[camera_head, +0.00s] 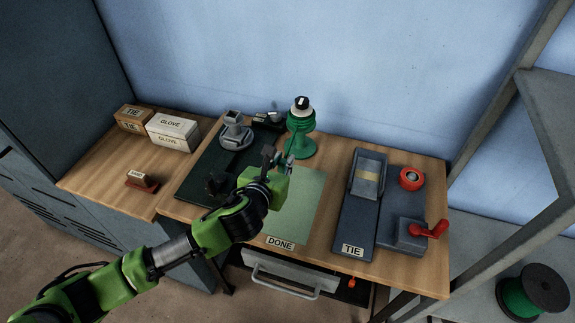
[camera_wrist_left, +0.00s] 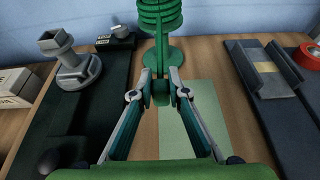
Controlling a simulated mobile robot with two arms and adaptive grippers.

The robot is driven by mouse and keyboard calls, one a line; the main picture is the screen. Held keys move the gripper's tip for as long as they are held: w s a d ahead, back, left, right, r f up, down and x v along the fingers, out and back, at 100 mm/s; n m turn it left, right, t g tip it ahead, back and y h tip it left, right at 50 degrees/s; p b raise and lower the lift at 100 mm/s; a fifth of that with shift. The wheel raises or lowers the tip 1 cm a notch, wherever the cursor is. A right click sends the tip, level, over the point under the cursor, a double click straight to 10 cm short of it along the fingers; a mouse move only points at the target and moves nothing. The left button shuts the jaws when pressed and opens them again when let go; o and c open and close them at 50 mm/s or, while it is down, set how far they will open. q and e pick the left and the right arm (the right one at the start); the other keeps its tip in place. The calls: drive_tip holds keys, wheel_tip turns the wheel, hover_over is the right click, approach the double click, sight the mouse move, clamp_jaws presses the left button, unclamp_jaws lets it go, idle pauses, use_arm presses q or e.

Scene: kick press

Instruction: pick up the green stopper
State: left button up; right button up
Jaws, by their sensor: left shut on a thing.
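My left gripper (camera_head: 285,160) reaches over the green mat from the front left. In the left wrist view its fingertips (camera_wrist_left: 161,80) are shut on a slim upright green piece (camera_wrist_left: 160,92), which I take for the green stopper. A ribbed green body (camera_wrist_left: 160,14) on a round green base stands directly behind it. In the head view that ribbed body (camera_head: 302,126) has a white and black top. I cannot tell whether the held piece is joined to it or clear of the mat. My right gripper is not in view.
The green mat (camera_head: 304,208) with a DONE label is otherwise bare.

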use_arm(q)
drive_tip(key=w+a+r+b+v, duration=0.1)
drive_tip(key=a+r+v, duration=0.1)
drive_tip(key=v, duration=1.1)
drive_tip(key=shift+w+a+r, duration=0.1)
drive_tip(key=shift+w, duration=0.1)
